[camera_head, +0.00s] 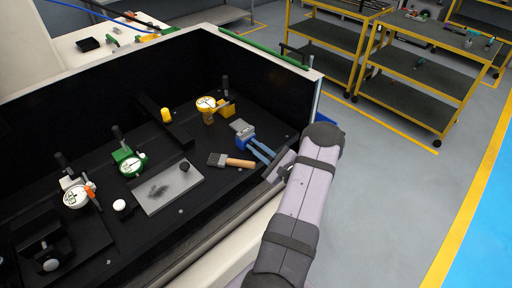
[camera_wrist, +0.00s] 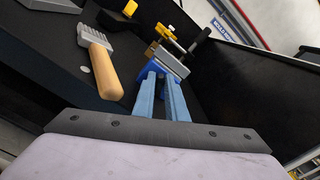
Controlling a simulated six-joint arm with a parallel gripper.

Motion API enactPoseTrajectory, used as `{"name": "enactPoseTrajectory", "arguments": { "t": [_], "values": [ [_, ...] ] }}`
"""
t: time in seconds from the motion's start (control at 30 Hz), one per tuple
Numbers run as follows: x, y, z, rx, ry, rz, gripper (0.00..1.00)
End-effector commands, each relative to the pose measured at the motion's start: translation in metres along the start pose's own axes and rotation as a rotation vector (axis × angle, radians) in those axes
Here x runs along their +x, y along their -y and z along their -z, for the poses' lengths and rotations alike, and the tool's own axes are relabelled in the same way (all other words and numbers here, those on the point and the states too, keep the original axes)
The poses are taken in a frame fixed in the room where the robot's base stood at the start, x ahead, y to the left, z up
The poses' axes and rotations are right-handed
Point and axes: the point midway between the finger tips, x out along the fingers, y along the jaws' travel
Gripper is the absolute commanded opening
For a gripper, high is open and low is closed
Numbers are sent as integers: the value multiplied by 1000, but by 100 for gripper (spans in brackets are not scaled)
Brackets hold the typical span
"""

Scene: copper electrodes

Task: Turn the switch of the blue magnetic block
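The blue magnetic block (camera_head: 245,136) sits on the black bed in the head view, with a grey metal piece (camera_head: 239,126) at its far side. It also shows in the wrist view (camera_wrist: 156,68), just beyond my fingertips. My gripper (camera_head: 258,147) comes in from the right with two light blue fingers. In the wrist view the fingers (camera_wrist: 161,77) are apart, with a dark gap between them, and their tips are at the block's near face. The switch is hidden at the fingertips, so I cannot tell whether they hold it.
A wooden-handled brush (camera_head: 232,161) lies just left of the fingers. A yellow dial gauge (camera_head: 207,104) stands behind the block. A grey plate (camera_head: 168,187), a green gauge (camera_head: 130,163) and a white gauge (camera_head: 76,195) are further left. Black walls enclose the bed.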

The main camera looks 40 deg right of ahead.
Motion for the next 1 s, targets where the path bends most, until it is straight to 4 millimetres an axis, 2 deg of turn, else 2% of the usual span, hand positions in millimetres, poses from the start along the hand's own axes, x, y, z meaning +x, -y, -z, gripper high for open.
{"name": "enactPoseTrajectory", "arguments": {
  "t": [0.37,1.0],
  "values": [
    [0,0,1,50,0,0,0],
    [0,3,2,456,-1,0,0]
  ]
}}
